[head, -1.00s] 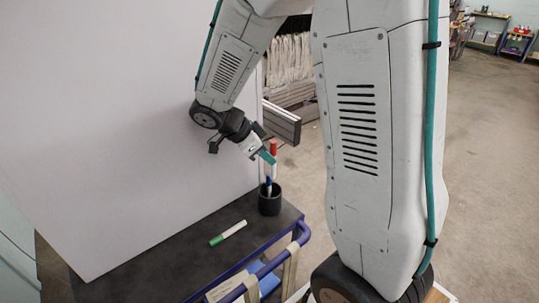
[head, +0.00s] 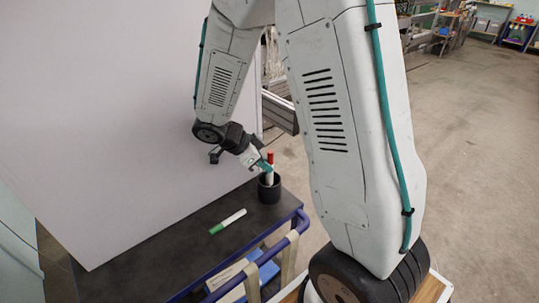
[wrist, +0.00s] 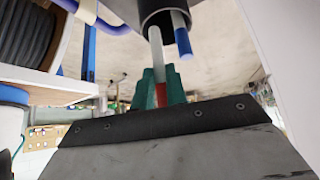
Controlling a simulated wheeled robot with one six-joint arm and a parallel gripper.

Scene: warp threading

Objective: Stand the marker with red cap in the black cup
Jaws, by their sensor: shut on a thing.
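The marker with red cap (head: 270,157) is upright in my gripper (head: 266,167), just above the black cup (head: 270,190). In the wrist view my gripper's teal fingers (wrist: 161,88) are shut around its red cap (wrist: 161,97). Its white body (wrist: 155,45) reaches to the mouth of the black cup (wrist: 152,8), and its lower end appears to be inside the rim. How deep it sits is hidden. A blue-ended marker (wrist: 183,43) stands in the same cup, beside the held one.
A green-capped marker (head: 228,222) lies on the dark cart top (head: 170,255), left of the cup. A white board (head: 100,110) rises behind the cart top. A blue rail (head: 245,258) runs along the front edge. The cart top's left part is clear.

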